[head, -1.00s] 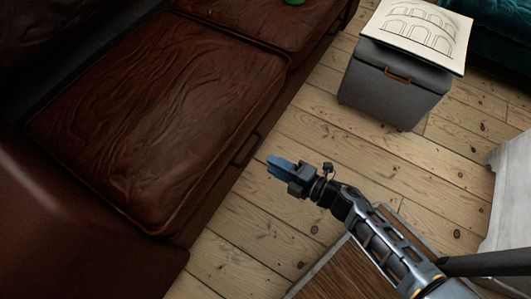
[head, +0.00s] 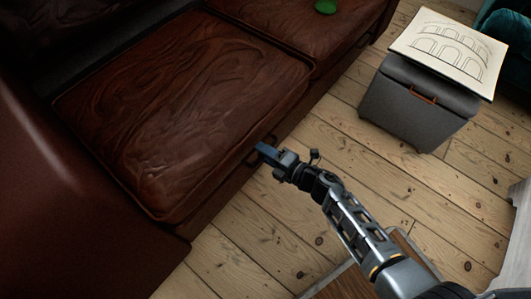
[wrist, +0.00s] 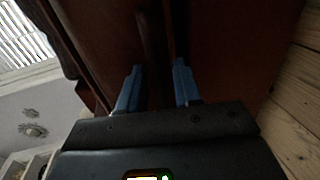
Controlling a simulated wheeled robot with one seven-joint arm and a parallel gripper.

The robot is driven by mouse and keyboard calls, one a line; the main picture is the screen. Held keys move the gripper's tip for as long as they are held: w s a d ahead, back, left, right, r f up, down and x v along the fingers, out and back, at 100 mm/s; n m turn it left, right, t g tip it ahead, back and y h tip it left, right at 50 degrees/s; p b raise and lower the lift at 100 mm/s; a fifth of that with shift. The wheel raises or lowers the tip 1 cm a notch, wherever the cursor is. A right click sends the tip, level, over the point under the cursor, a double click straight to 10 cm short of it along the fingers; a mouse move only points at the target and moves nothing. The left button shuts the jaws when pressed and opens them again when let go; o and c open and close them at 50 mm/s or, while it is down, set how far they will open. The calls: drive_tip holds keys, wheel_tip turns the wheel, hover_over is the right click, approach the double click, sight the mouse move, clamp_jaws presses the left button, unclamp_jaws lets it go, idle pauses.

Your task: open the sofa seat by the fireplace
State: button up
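The brown leather sofa has a wrinkled seat cushion (head: 185,105) that lies flat and closed in the head view. A dark handle (head: 262,143) sits on the front face below this cushion, partly hidden by my gripper. My gripper (head: 262,149) is at the sofa front with its blue fingertips at the handle. In the wrist view my gripper (wrist: 156,88) has its two fingers apart, pointing at the brown sofa front (wrist: 220,45). A dark upright bar, likely the handle (wrist: 152,45), shows between and beyond the fingers. I cannot tell whether they touch it.
A second seat cushion (head: 290,25) with a green object (head: 325,6) on it adjoins at the back. A grey storage stool (head: 415,105) carries a sheet with arch drawings (head: 448,45). Bare floorboards (head: 345,130) lie between sofa and stool. A wooden-topped piece is at the bottom.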

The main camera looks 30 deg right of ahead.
clamp_jaws()
idle(0.3)
idle(0.3)
